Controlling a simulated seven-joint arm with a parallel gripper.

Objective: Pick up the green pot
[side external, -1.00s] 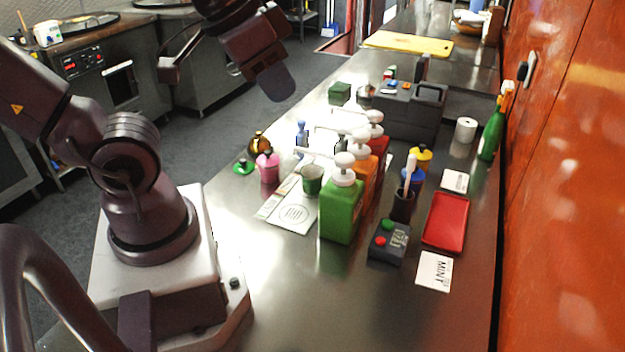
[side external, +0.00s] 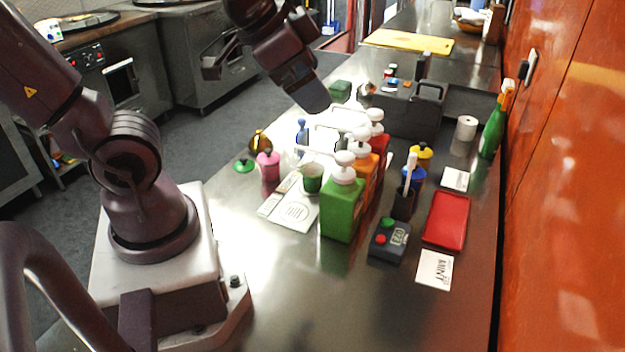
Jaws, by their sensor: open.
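A small dark green pot (side external: 312,178) stands on the steel counter, behind and left of the green pump bottle (side external: 342,208), beside a white printed sheet (side external: 293,211). My gripper (side external: 311,98) is open, in the air above the counter, above and apart from the pot in the picture. Its fingers overlap from this side, so the gap between them is hard to see. Nothing shows in its grasp.
Orange (side external: 367,170) and red (side external: 379,138) pump bottles line up behind the green one. A red tray (side external: 446,221) lies right. The front counter is clear.

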